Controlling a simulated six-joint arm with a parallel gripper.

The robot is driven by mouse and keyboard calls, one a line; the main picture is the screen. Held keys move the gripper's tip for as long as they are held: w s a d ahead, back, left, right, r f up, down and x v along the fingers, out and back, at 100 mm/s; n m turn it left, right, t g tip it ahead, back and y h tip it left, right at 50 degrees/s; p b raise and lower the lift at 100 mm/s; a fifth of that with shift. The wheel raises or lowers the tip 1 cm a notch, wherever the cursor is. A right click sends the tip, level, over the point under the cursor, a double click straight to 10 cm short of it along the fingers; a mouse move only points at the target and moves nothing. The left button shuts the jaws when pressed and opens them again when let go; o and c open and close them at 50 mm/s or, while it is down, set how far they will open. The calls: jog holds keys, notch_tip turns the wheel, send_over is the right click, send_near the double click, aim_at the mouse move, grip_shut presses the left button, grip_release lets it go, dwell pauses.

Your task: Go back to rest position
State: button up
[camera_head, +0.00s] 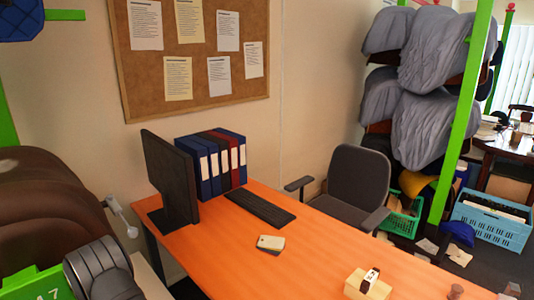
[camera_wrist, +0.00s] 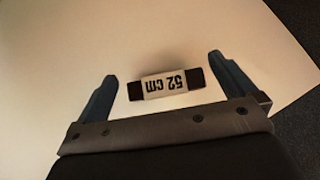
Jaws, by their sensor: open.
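My gripper (camera_wrist: 162,66) shows in the wrist view with its two dark blue-grey fingers spread apart. A short black piece with a white label (camera_wrist: 166,84) reading "52 cm", upside down in the picture, shows between the fingers. Both fingers are clear of its ends, and nothing is gripped. A pale flat surface (camera_wrist: 70,50) lies behind it. I cannot make out my gripper in the head view.
An orange desk (camera_head: 215,255) holds a monitor (camera_head: 170,180), binders (camera_head: 215,160), a keyboard (camera_head: 258,207), a small pale item (camera_head: 270,243) and a cream block (camera_head: 357,287). A chair (camera_head: 355,180) stands behind. A brown saddle-like shape (camera_head: 45,215) fills the left. Crates stand right.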

jog(key=shift+f, duration=1.2)
jog(key=v, duration=1.2)
jog(key=x, duration=1.1)
jog(key=shift+w+f, duration=0.2)
jog(key=shift+w, duration=0.05)
jog(key=shift+w+a+r, duration=0.15)
jog(key=shift+a+r, duration=0.05)
jog(key=r, duration=0.4)
jog(key=shift+d, duration=0.4)
jog(key=w+d+r+m+h, duration=0.1)
jog(key=w+d+r, duration=0.2)
jog(key=d+r, duration=0.45)
jog(key=w+d+r+m+h, duration=0.1)
jog(key=w+d+r+m, duration=0.2)
jog(key=d, duration=0.8)
jog(key=w+d+r+h, duration=0.1)
jog(key=w+d+r, duration=0.4)
jog(key=d, duration=0.4)
jog(key=s+d+r+m+h, duration=0.1)
jog(key=d+r+m, duration=0.1)
jog(key=d+r, duration=0.4)
jog(key=s+d+r+m+h, duration=0.1)
jog(key=d+r, duration=0.5)
jog(key=d, duration=0.8)
jog(key=shift+s+r+m+h, duration=0.2)
jog(key=shift+r+m+h, duration=0.1)
jog(key=shift+m+h, duration=0.25)
